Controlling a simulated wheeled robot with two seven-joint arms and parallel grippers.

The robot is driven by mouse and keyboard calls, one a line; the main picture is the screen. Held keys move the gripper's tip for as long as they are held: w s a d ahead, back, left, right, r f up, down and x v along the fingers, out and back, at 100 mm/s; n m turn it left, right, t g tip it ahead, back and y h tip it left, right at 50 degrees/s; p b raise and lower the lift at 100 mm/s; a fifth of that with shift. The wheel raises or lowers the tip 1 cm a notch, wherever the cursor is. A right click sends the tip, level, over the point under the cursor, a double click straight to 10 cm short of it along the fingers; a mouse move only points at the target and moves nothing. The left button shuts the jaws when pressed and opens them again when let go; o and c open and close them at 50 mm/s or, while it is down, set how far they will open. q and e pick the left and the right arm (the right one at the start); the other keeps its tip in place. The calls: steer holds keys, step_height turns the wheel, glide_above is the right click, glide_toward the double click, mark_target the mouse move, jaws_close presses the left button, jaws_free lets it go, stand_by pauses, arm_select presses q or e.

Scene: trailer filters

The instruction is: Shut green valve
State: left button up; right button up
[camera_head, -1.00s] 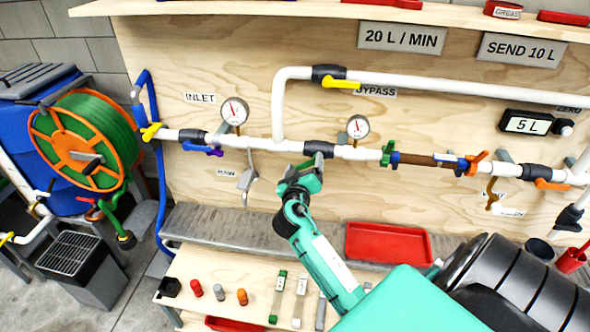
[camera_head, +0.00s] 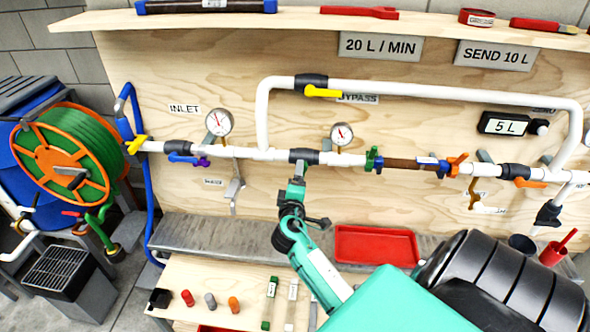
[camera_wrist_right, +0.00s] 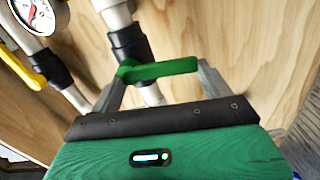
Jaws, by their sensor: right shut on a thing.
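The green valve's lever (camera_wrist_right: 160,70) shows in the right wrist view, in front of the black valve body (camera_wrist_right: 130,42) on the white pipe. There it lies roughly crosswise to the pipe. In the head view the black valve body (camera_head: 303,156) sits on the main pipe between the two gauges, and my gripper mostly hides the lever. My right gripper (camera_wrist_right: 163,72) is shut on the lever, with one finger at each end. It also shows in the head view (camera_head: 298,178), just below the valve. My left gripper is not in view.
The bypass pipe (camera_head: 430,91) with a yellow lever (camera_head: 322,91) runs above. A gauge (camera_head: 341,134) stands close to the right of the valve. A red tray (camera_head: 375,244) sits below on the ledge.

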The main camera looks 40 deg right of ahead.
steer(key=shift+s+d+n, duration=0.1)
steer(key=shift+s+n, duration=0.05)
steer(key=shift+n, duration=0.45)
steer(key=shift+f, duration=0.1)
steer(key=o, duration=1.3)
steer(key=shift+o, duration=0.2)
steer(key=b+v, duration=0.4)
steer(key=v, duration=0.9)
steer(key=shift+s+a, duration=0.3)
